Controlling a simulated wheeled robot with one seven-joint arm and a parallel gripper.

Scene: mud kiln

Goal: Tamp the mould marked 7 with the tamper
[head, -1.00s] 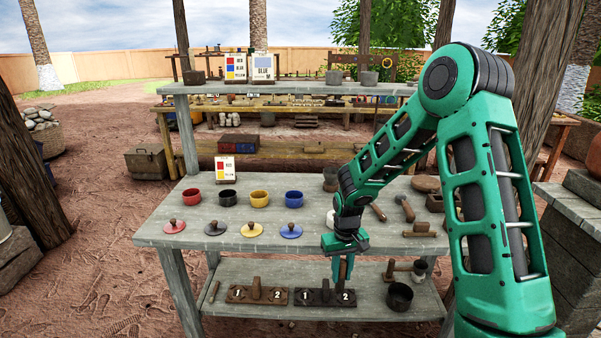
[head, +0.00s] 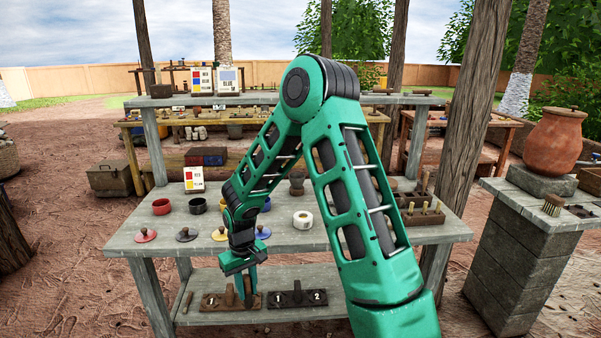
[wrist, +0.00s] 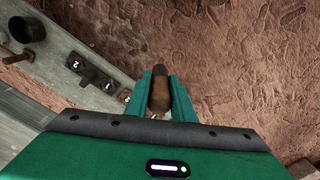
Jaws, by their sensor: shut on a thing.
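My gripper (head: 250,277) is shut on a brown wooden-handled tamper (wrist: 159,92), held upright in front of the lower shelf near the right end of the left dark mould (head: 215,302). The fingers hide part of the tamper, and I cannot tell if its lower end touches anything. A second dark mould (head: 297,298) lies to the right, with white marks reading 1 and 2; it also shows in the wrist view (wrist: 92,76). The left mould shows a 1. I cannot make out a 7 on either.
The grey table (head: 400,236) carries cups, lids and a white roll (head: 302,220) above the lower shelf. A stone-block stand (head: 520,262) with a clay pot (head: 553,140) is at right. Wooden posts stand behind the table.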

